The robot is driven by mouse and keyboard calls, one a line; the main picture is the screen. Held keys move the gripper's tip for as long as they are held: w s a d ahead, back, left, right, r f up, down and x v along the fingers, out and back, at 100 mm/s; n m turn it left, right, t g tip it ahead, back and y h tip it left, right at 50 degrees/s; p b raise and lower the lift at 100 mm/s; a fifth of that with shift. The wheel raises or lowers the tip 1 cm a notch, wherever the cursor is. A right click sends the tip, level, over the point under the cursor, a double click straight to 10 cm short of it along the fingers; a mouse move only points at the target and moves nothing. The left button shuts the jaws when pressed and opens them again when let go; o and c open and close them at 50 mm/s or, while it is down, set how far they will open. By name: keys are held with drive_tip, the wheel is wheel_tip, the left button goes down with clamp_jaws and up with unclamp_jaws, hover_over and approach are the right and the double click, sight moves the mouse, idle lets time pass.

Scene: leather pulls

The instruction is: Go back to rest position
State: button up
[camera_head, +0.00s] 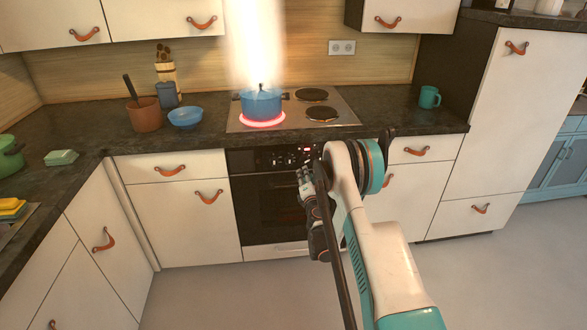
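My gripper (305,184) is in front of the oven, just below the oven's control panel. It is partly hidden by my own white and teal arm, which reaches in from the lower right. Its fingers are small and dark here, and I cannot tell if they are open or shut. I see no object in it. A blue pot (261,104) with a lid stands on the left front burner, which glows red. A bright column of steam or light rises from the pot.
The cooktop (345,117) has other dark burners. A teal mug (429,97) stands right of it. A blue bowl (186,117) and a brown pot with a utensil (145,114) stand left. The oven (262,205) and white cabinets with leather pulls line the counter. The floor (215,297) is clear.

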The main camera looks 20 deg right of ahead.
wheel_tip(320, 180, up, 20)
drive_tip(key=s+a+f+m+g+h, duration=0.1)
drive_tip(key=s+a+m+g+h, duration=0.15)
drive_tip(key=m, duration=0.55)
drive_tip(key=s+a+r+m+g+y, duration=0.15)
drive_tip(key=s+a+r+m, duration=0.3)
drive_tip(key=s+r, duration=0.65)
drive_tip(key=s+a+f+m+g+y, duration=0.1)
drive_tip(key=s+a, duration=0.4)
drive_tip(key=s, duration=0.7)
drive_tip(key=s+a+f+m+g+y, duration=0.2)
drive_tip(key=s+a, duration=0.4)
drive_tip(key=s, duration=0.6)
drive_tip(key=s+a+f+m+g+y, duration=0.1)
drive_tip(key=s+a+m+g+y, duration=0.2)
drive_tip(key=s, duration=0.9)
drive_tip(key=shift+a+f+m, duration=0.25)
drive_tip(key=shift+a+m, duration=0.9)
drive_tip(key=shift+a, duration=0.1)
